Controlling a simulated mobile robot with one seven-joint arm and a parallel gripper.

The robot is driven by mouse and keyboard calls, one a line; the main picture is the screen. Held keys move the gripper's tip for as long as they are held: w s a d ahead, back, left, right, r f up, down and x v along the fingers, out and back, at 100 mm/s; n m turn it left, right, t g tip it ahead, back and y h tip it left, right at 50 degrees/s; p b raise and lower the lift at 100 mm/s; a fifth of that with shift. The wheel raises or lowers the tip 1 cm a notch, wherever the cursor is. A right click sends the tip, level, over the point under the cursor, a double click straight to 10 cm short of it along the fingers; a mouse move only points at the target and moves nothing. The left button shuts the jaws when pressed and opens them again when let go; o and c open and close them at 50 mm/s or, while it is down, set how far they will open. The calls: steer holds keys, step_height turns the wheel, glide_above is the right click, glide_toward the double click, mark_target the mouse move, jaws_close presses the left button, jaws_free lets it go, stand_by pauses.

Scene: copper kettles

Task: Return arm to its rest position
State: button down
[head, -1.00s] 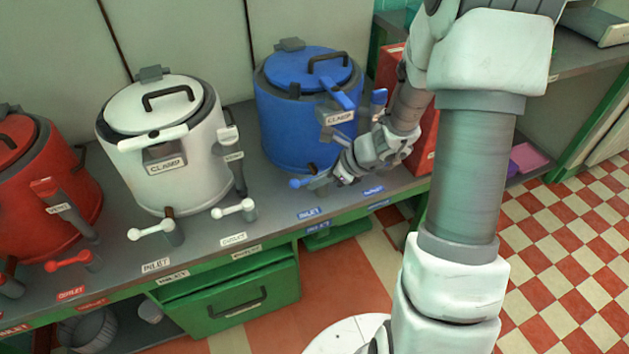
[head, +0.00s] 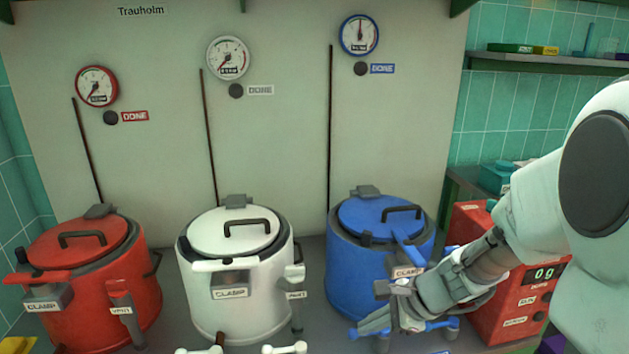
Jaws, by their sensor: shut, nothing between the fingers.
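My arm reaches in from the right in the head view. My gripper (head: 382,318) is low in front of the blue kettle (head: 352,278), by its blue valve levers (head: 440,324). The fingers are shut with nothing seen between them; whether they touch a lever I cannot tell. The blue kettle's lid is down, and my wrist hides part of its lower right side.
A white kettle (head: 205,290) and a red kettle (head: 85,310) stand to the left, lids down. A red box with a display (head: 480,223) stands right, partly behind my arm. Gauges hang above; the blue gauge (head: 359,35) points up.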

steer(key=s+d+r+n+t+h, duration=0.25)
steer(key=s+r+n+h, duration=0.35)
steer(key=s+r+n, duration=1)
step_height(320, 180, up, 15)
steer(key=n+p, duration=0.1)
steer(key=p, duration=1.5)
steer(key=shift+s+d+f+n+g, duration=0.2)
steer(key=shift+s+d+n+g, duration=0.2)
steer(key=shift+d+g, duration=0.05)
